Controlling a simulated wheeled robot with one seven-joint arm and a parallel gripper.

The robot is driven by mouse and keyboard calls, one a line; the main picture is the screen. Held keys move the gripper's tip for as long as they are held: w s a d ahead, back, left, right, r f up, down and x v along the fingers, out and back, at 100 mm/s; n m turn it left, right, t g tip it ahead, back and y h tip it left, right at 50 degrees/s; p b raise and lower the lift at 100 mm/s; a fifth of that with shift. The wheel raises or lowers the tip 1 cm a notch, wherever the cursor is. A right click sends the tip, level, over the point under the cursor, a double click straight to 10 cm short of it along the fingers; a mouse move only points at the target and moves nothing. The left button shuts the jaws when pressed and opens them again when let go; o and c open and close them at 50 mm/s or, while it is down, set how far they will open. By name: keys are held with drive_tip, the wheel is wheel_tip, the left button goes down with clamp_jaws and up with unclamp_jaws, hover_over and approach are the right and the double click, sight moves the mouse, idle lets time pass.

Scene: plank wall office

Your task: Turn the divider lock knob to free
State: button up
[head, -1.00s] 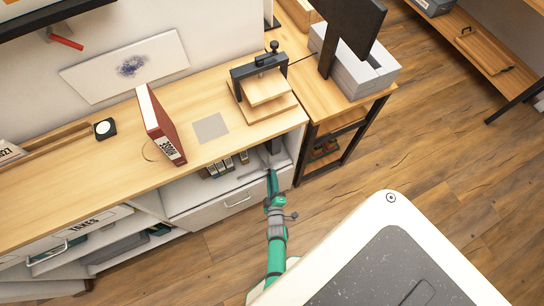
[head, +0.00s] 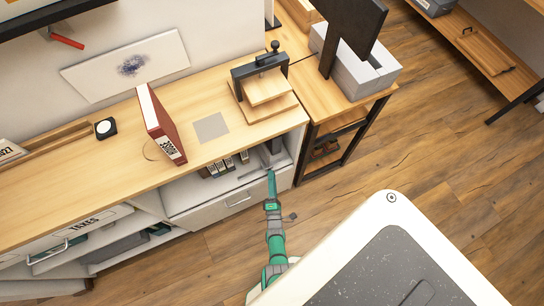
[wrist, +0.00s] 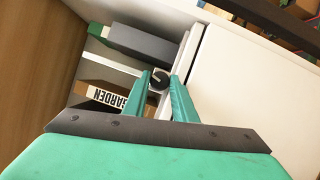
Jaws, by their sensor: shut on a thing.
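The divider lock knob (wrist: 158,77) is a small dark round knob with a pale mark, seen in the wrist view between the tips of my green fingers. My gripper (wrist: 160,84) is shut on it. In the head view my gripper (head: 270,174) reaches into the open shelf bay at the right end of the cabinet; the knob cannot be made out there. A pale divider rail (wrist: 112,65) runs beside the knob. The knob's exact turn angle is hard to read.
In the wrist view a grey box (wrist: 145,43) and a binder marked GARDEN (wrist: 104,96) lie close on either side of the knob. A white panel (wrist: 255,90) fills the right. The wooden cabinet top (head: 90,190) bears a red binder (head: 160,125).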

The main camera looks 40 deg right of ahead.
drive_tip(key=shift+n, duration=0.3)
idle(0.5)
drive_tip(key=o, duration=1)
drive_tip(key=shift+o, duration=0.2)
drive_tip(key=shift+s, duration=0.1)
drive_tip(key=v, duration=1)
drive_tip(key=shift+s+a, duration=0.15)
drive_tip(key=shift+s, duration=0.1)
drive_tip(key=shift+f, duration=0.15)
